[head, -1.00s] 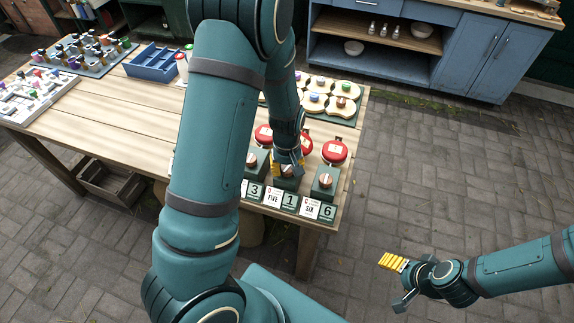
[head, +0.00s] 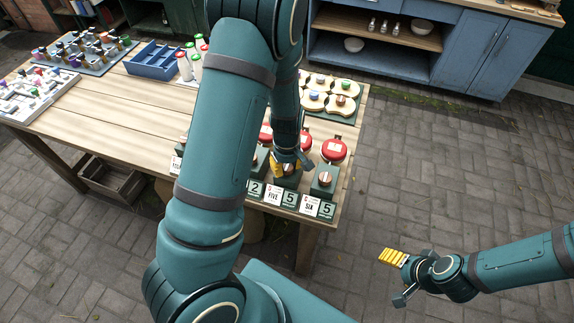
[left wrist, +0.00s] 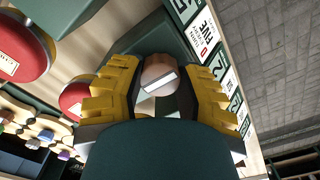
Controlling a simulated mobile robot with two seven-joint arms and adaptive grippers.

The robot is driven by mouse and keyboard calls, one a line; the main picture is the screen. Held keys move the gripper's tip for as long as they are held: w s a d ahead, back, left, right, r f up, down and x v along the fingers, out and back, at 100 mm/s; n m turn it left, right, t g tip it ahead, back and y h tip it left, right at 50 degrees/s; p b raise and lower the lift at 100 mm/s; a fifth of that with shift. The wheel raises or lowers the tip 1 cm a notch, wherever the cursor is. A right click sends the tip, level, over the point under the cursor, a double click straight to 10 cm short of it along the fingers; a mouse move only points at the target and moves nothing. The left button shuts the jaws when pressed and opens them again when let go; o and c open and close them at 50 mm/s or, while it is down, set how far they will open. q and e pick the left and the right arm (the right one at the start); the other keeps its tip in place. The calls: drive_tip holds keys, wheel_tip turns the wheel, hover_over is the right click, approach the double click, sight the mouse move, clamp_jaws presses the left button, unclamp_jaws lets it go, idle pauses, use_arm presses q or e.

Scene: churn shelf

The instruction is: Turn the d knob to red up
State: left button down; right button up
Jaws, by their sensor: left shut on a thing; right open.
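The knob inside my left gripper (head: 284,168) is a copper-coloured round knob (left wrist: 157,71) with a pale bar across its face. It sits on a dark green box (head: 287,181) at the front edge of the table, behind a white card reading FIVE (head: 273,196). In the left wrist view the yellow finger pads stand on both sides of the knob, and that card (left wrist: 208,36) shows a red mark beside the word. The pale bar lies slightly slanted; no red side of the knob is clear. My right gripper (head: 398,278) is open and empty, out over the paving.
A similar knob box (head: 325,182) stands close on the right, with a red round lidded thing (head: 334,149) behind it. Green number plates (head: 290,201) line the front edge. A blue tray (head: 155,62) and white bottles (head: 184,66) stand further back. My left arm hides mid-table.

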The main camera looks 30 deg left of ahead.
sight(287, 167)
use_arm(q)
drive_tip(key=c, duration=0.5)
unclamp_jaws()
wheel_tip(287, 167, up, 12)
idle(0.6)
